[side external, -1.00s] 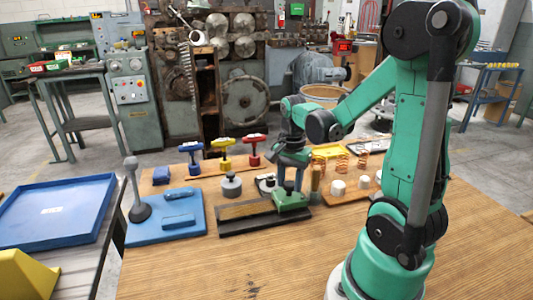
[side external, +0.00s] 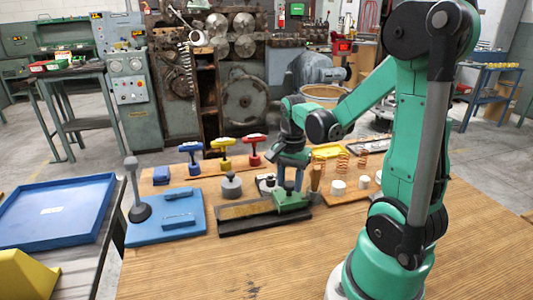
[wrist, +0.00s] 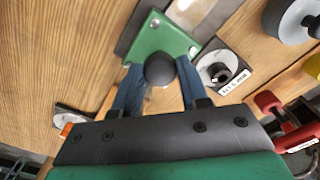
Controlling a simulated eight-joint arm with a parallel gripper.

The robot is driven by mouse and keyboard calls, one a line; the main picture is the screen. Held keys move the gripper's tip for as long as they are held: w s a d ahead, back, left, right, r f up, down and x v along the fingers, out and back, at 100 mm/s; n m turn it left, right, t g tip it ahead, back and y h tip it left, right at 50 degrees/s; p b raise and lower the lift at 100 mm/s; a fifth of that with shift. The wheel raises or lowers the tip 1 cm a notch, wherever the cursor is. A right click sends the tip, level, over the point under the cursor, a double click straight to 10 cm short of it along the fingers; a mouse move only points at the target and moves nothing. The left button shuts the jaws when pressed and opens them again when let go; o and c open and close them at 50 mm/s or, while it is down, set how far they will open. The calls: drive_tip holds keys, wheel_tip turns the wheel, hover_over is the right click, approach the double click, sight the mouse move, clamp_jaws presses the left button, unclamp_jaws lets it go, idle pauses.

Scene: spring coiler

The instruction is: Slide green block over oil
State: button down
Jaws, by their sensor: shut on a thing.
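The green block (side external: 291,200) sits at the right end of a long dark tray (side external: 262,224) in the side view. A brownish, oily-looking strip (side external: 243,210) runs along the tray to the left of the block. My gripper (side external: 291,182) is above the block, with its fingers down at the block's knob. In the wrist view the green block (wrist: 160,38) has a round black knob (wrist: 160,69), and my gripper's blue fingers (wrist: 159,82) are shut on this knob from both sides. The fingers hide part of the block.
A blue tray (side external: 165,229) with blue pieces lies to the left. A grey weight (side external: 231,187) and blue, yellow and red T-handles stand behind the dark tray. Copper springs (side external: 342,162) and white cylinders (side external: 338,187) are to the right. The front of the table is clear.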

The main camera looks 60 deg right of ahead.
drive_tip(key=shift+w, duration=0.1)
drive_tip(key=w+a, duration=0.9)
drive_tip(key=shift+w+a, duration=0.1)
drive_tip(key=shift+a, duration=0.05)
drive_tip(key=shift+c, duration=2.3)
unclamp_jaws()
drive_tip(key=shift+r, duration=2.8)
